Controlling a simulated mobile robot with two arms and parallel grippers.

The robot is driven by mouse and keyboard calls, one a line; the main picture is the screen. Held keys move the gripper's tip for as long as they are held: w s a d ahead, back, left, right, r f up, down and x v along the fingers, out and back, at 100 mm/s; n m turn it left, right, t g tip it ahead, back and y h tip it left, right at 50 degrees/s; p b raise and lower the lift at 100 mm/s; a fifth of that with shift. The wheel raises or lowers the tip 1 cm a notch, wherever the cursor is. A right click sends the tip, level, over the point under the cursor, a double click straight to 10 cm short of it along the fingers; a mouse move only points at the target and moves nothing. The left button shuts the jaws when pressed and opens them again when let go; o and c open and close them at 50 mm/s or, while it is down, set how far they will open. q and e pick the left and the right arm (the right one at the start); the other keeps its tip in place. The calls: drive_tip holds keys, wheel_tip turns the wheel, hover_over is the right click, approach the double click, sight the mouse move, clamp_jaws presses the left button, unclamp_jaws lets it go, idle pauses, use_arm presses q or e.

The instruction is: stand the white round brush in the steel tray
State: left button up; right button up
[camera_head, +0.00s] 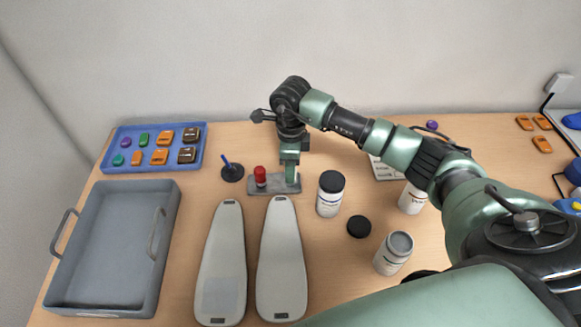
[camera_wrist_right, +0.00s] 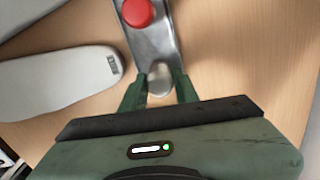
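The steel tray (camera_head: 256,189) is a small flat metal plate on the table, and it also shows in the right wrist view (camera_wrist_right: 150,38). A red round piece (camera_head: 260,176) stands on its left part. My right gripper (camera_head: 291,181) points down over the tray's right end. In the right wrist view its two green fingers (camera_wrist_right: 160,88) are close together, with a pale round piece (camera_wrist_right: 158,77), seemingly the white round brush, between them. The fingers appear to press on its sides. Whether its foot touches the tray is hidden. My left gripper is not in view.
Two pale insole forms (camera_head: 222,265) (camera_head: 281,262) lie just in front of the tray. A black stand with a blue stick (camera_head: 231,171) is left of it. A dark-lidded jar (camera_head: 330,194) stands close on the right. A grey handled tray (camera_head: 167,225) is far left.

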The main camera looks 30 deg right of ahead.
drive_tip(key=o, duration=0.4)
drive_tip(key=shift+r, duration=0.1)
drive_tip(key=shift+r, duration=0.2)
drive_tip(key=shift+r+b, duration=1.6)
drive_tip(key=shift+r, duration=4.3)
